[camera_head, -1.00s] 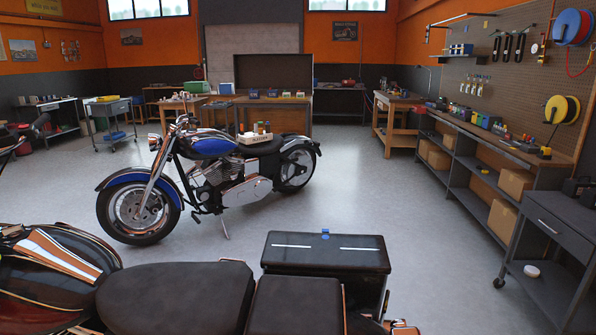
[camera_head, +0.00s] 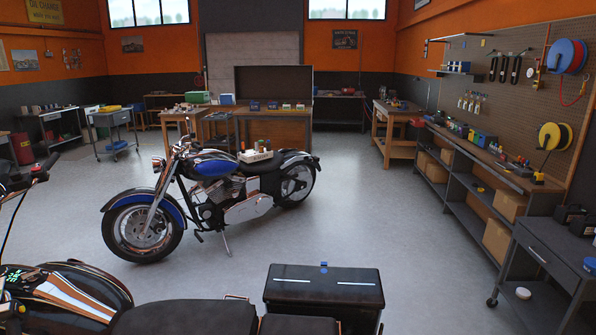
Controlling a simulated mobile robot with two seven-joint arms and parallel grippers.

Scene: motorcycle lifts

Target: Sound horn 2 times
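The near motorcycle stands along the bottom edge, with its brown tank with white and orange stripes (camera_head: 70,296) at lower left and its dark seat (camera_head: 180,318) beside it. Part of its handlebar with a dark grip and a small red part (camera_head: 38,174) shows at the left edge. I cannot make out a horn button at this size. A blue and chrome motorcycle (camera_head: 213,167) stands on the floor in the middle, its handlebar (camera_head: 181,150) turned to the left. Neither of my grippers is in view.
A black top case (camera_head: 323,287) is at the rear of the near motorcycle. A long workbench (camera_head: 490,160) runs along the right wall, with a grey wheeled cart (camera_head: 552,246) before it. Tables (camera_head: 270,118) stand at the back. The grey floor (camera_head: 390,220) is open between them.

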